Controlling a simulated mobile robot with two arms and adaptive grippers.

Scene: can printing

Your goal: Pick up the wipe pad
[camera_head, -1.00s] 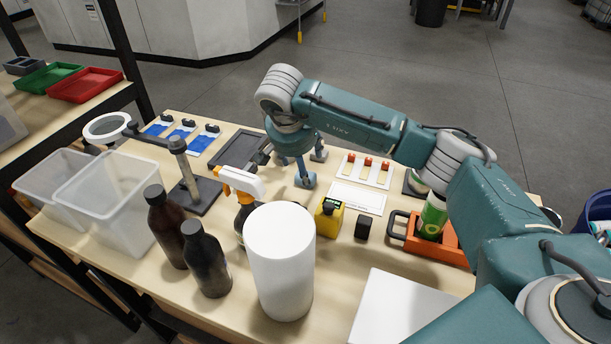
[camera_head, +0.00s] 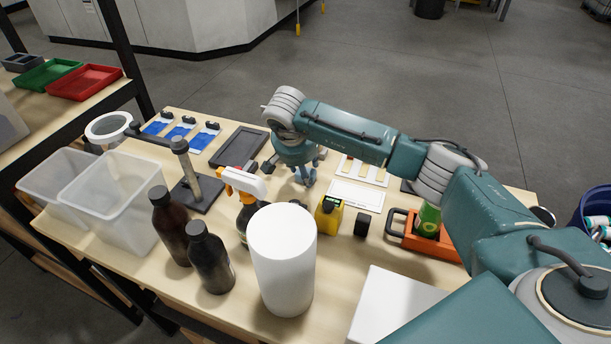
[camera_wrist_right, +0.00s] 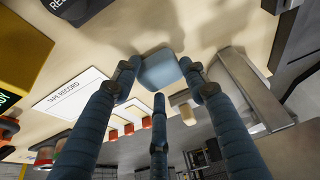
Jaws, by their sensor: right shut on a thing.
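The wipe pad, a small blue-grey block (camera_wrist_right: 161,70), shows at the top middle of the right wrist view. My right gripper (camera_wrist_right: 160,78) is shut on it, with fingertips at its left and right sides and a third finger below in the picture. In the head view my right gripper (camera_head: 305,178) is low over the middle of the table, between the dark tray and the white card. The pad cannot be made out there behind the fingers. My left gripper is in neither current view.
A spray bottle (camera_head: 243,185), a white roll (camera_head: 282,262) and a yellow device (camera_head: 329,214) stand in front of the gripper. A dark tray (camera_head: 238,147) lies to its left, and a white card (camera_head: 356,196) to its right. An orange holder (camera_head: 437,245) stands farther right.

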